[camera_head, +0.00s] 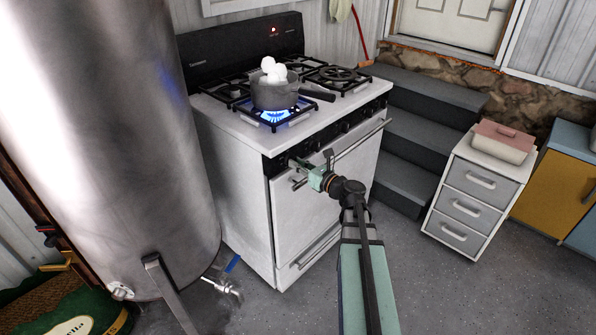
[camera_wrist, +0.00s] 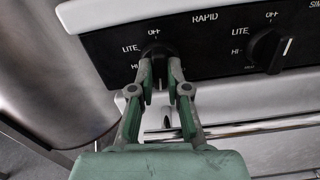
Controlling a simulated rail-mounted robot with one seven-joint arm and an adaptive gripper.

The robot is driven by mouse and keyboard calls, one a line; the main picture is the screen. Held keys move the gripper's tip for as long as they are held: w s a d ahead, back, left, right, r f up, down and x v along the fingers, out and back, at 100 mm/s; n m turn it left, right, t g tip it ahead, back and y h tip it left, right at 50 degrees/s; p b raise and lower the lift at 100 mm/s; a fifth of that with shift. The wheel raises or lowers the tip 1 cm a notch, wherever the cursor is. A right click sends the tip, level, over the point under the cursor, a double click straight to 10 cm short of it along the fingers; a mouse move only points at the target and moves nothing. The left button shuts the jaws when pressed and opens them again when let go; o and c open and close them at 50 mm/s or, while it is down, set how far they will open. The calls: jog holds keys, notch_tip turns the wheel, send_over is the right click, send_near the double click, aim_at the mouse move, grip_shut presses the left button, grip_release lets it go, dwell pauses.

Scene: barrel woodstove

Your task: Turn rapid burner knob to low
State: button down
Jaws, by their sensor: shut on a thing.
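A black burner knob (camera_wrist: 157,52) is on the stove's dark control panel in the wrist view, left of the word RAPID. OFF is printed above it, with LITE and HI down its left side. A pale line on its lower part points roughly down between my fingers. My gripper (camera_wrist: 160,72) is shut on this knob, one finger on each side. The lower dial marks are hidden by my fingers. In the head view my gripper (camera_head: 303,170) reaches the panel's left end. A blue flame (camera_head: 274,115) burns under the pot on the front left burner.
A second knob (camera_wrist: 268,50) is to the right, clear of my fingers. The oven handle (camera_wrist: 255,129) runs just below the panel. A grey pot (camera_head: 273,95) holding white round things stands on the burner. A large metal tank (camera_head: 110,140) stands close on the left.

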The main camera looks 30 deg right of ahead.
jog(key=n+b, duration=0.6)
jog(key=shift+f, duration=0.2)
jog(key=n+b, duration=0.2)
jog(key=n, duration=0.1)
jog(key=shift+b, duration=0.4)
jog(key=shift+r+n+b, duration=0.15)
jog(key=shift+n+b, duration=0.6)
jog(key=shift+n, duration=0.35)
jog(key=shift+r, duration=0.1)
jog(key=c, duration=1.1)
grip_release()
jog(key=shift+c, duration=0.2)
jog(key=v, duration=1.2)
